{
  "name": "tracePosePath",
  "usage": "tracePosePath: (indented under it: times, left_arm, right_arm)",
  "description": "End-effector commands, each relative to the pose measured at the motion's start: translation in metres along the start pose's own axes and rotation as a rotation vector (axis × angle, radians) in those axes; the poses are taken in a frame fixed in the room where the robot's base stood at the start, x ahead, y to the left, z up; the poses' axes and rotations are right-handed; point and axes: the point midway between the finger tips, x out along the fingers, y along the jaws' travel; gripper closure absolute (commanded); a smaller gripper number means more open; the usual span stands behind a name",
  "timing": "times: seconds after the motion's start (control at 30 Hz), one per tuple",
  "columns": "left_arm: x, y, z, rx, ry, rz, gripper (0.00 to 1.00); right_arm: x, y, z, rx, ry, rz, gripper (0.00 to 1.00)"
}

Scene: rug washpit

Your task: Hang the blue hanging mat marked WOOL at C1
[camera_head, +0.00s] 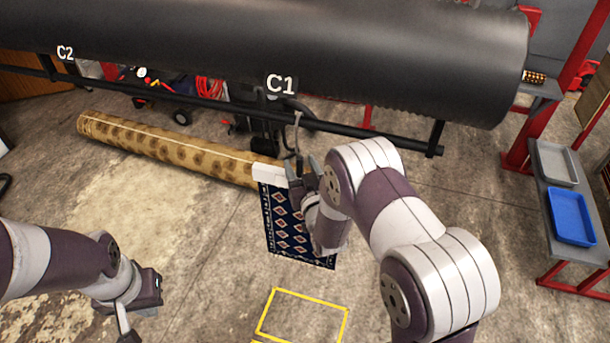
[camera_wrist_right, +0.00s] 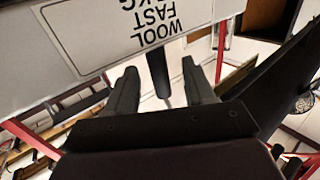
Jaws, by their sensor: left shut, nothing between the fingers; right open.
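The blue patterned mat (camera_head: 283,222) hangs upright below the C1 label (camera_head: 281,84), with a white header strip (camera_head: 268,173) along its top. A dark hook (camera_head: 296,135) comes down from the rail to the header; their contact is hidden by my right gripper. My right gripper (camera_head: 305,172) is open at the header's right side. In the right wrist view, its two fingers (camera_wrist_right: 160,88) are apart, and the white header (camera_wrist_right: 100,35) reads WOOL FAST upside down. My left gripper (camera_head: 124,322) is shut and empty, low at the left, far from the mat.
A black roller (camera_head: 400,55) and a dark rail (camera_head: 365,128) cross above; C2 (camera_head: 65,53) is at the left. A rolled tan rug (camera_head: 165,145) lies behind the mat. A side shelf with a blue tray (camera_head: 570,217) stands right. A yellow floor outline (camera_head: 303,315) is in front.

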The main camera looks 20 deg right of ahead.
Motion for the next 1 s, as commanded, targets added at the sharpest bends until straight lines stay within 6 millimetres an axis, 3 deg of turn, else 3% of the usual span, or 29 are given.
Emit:
tracePosePath:
  times: [0.4,0.53,0.73,0.77,0.87,0.9,1.0]
  left_arm:
    - [0.025,0.000,0.003,0.000,0.000,0.000,1.00]
    - [0.028,0.000,0.003,0.000,0.000,0.000,1.00]
    - [0.027,0.000,0.003,0.000,0.000,0.000,1.00]
    - [0.027,0.000,0.003,0.000,0.000,0.000,1.00]
    - [0.027,0.000,0.003,0.000,0.000,0.000,1.00]
    - [0.027,0.000,0.003,0.000,0.000,0.000,1.00]
    - [0.027,0.000,0.003,0.000,0.000,0.000,1.00]
  right_arm:
    - [-0.098,0.000,0.002,0.001,0.003,0.000,0.47]
    - [-0.116,0.000,0.001,0.001,0.004,-0.001,0.47]
    - [-0.121,0.000,0.003,0.000,-0.015,0.000,0.47]
    - [-0.121,0.000,0.009,0.000,-0.045,0.000,0.47]
    - [-0.133,-0.001,0.057,-0.003,-0.288,-0.005,0.47]
    - [-0.141,-0.002,0.078,-0.005,-0.430,-0.009,0.47]
    - [-0.172,-0.004,0.108,-0.008,-0.810,-0.022,0.47]
